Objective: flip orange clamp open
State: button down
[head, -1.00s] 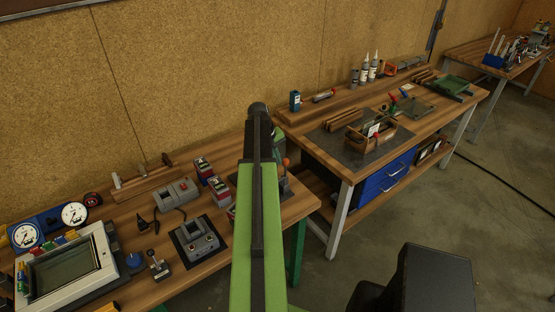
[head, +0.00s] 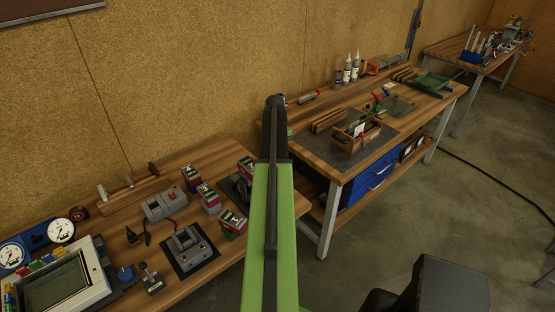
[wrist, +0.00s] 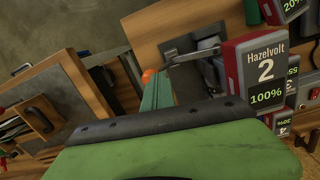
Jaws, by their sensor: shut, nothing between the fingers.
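The orange clamp shows only as a small round orange knob (wrist: 148,76) in the wrist view, at the wooden bench's edge. A metal lever and grey base plate (wrist: 190,50) lie close by on the bench; how they join the knob is unclear. In the head view the orange part is hidden behind my green arm. My gripper (wrist: 155,121) fills the bottom of the wrist view as a broad green jaw with a dark front edge. It is shut and empty, and appears apart from the knob. In the head view my gripper is hidden by the arm.
A red and grey battery labelled Hazelvolt 2 (wrist: 265,68) stands right of the lever, with several more batteries around. Left of my arm are a grey charger (head: 190,248) and a display device (head: 60,285). A second bench (head: 345,180) holds a wooden tool box (head: 357,138).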

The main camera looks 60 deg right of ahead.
jog(key=s+d+f+b, duration=0.2)
jog(key=d+f+b, duration=0.1)
jog(key=d, duration=0.2)
jog(key=shift+s+d+f+b, duration=0.15)
jog(key=shift+d+f+b, duration=0.1)
jog(key=shift+b, duration=0.05)
jog(key=shift+s, duration=0.1)
dwell(0.5)
